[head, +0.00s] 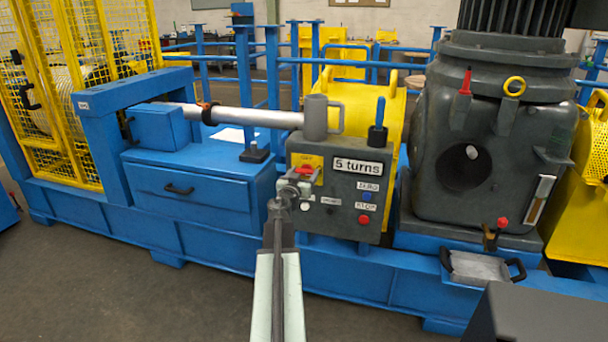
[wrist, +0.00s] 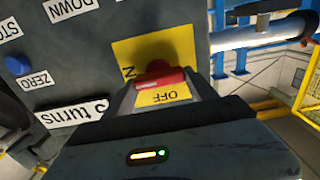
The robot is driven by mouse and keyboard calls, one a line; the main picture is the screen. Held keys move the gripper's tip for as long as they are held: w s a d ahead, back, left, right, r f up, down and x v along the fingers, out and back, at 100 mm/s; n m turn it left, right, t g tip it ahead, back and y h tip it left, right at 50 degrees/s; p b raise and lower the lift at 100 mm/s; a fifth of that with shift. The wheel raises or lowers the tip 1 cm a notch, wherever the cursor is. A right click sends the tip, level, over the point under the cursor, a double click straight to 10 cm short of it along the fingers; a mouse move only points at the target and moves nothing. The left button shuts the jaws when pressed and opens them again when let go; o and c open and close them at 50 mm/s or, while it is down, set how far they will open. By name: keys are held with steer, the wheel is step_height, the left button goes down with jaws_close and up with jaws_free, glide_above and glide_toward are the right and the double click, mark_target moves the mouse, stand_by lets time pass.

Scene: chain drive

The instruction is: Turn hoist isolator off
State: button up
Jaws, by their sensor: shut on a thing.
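The hoist isolator is a red handle (head: 305,171) on a yellow plate (head: 312,160) at the upper left of a dark grey control box (head: 345,222). In the wrist view, turned upside down, the red handle (wrist: 160,74) lies across the picture in front of its yellow plate (wrist: 185,42). The word OFF reads on the yellow below the handle; an N shows at the plate's left, partly covered. My gripper (head: 300,176) reaches the plate from the front, and its fingers (wrist: 162,84) are shut on the red handle. The fingers hide part of the handle and labels.
A large grey machine (head: 470,150) stands right.

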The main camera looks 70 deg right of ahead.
steer(key=shift+a, duration=0.1)
steer(key=n, duration=0.4)
steer(key=shift+w+f, duration=0.1)
steer(key=n, duration=0.4)
steer(key=shift+w+n, duration=0.1)
steer(key=shift+n, duration=0.3)
steer(key=n, duration=0.4)
steer(key=shift+f, duration=0.1)
steer(key=shift+w+f+n, duration=0.1)
steer(key=shift+n, duration=2.4)
steer(key=o, duration=1.4)
steer(key=shift+c, duration=0.2)
steer(key=shift+a, duration=0.1)
